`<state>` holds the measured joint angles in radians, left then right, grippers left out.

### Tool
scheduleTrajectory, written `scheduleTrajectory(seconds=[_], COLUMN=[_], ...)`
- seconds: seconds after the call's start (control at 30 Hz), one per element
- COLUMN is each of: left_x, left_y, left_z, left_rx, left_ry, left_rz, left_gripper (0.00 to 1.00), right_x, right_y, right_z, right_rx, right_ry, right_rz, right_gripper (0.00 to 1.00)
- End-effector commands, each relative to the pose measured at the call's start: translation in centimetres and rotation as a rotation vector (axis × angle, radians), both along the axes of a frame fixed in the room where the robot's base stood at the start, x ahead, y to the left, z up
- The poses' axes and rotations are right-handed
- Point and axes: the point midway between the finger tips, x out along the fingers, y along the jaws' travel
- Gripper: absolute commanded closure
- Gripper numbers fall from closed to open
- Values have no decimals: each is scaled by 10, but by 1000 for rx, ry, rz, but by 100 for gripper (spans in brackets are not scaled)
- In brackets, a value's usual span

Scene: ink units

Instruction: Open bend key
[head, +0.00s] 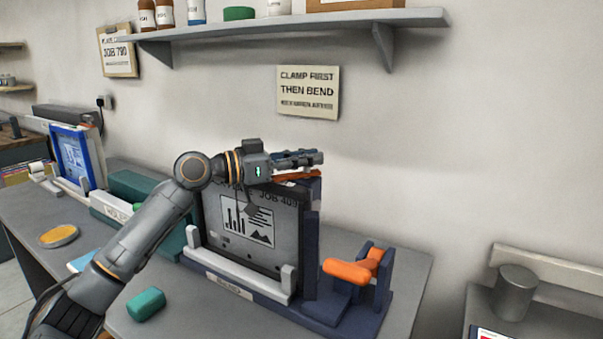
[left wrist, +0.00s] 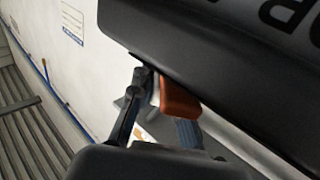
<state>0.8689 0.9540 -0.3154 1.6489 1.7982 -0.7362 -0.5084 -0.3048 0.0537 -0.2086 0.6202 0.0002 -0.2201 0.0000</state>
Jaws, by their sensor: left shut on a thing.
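A grey printing plate (head: 235,215) marked JOB 409 stands upright in a dark blue bending fixture (head: 385,298) with a pale front rail. My left gripper (head: 312,159) is at the plate's upper right corner, shut on an orange lever (head: 290,176) at the top of the fixture. In the left wrist view, the orange lever end (left wrist: 180,100) shows at the fingers, below a dark slab that hides part of it. A second orange handle (head: 350,271) sits on the fixture's right end, apart from my gripper. I cannot tell which orange part is the bend key. My right gripper is out of view.
A blue-framed plate (head: 77,158) stands at the left, with a green fixture (head: 140,190) beside it. A green block (head: 146,304) and a yellow disc (head: 59,236) lie on the bench. A shelf (head: 290,31) hangs above. A grey cylinder (head: 513,292) stands on the right bench.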

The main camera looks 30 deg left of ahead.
Motion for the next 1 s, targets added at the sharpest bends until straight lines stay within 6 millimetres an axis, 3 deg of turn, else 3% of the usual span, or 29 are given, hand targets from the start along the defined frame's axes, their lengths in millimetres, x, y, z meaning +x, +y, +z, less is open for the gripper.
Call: scheduleTrajectory(seconds=[0.1, 0.4, 1.0], left_x=[1, 1, 0], left_y=[2, 2, 1], left_z=[-3, 1, -1], left_rx=[-7, -3, 4], left_ry=[0, 1, 2], left_rz=[-86, -290, -408], left_gripper=[100, 100, 100], right_x=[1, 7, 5], right_y=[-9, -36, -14], right_z=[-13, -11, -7], right_rx=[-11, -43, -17], right_ry=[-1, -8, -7], right_rz=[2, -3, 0], right_gripper=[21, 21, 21])
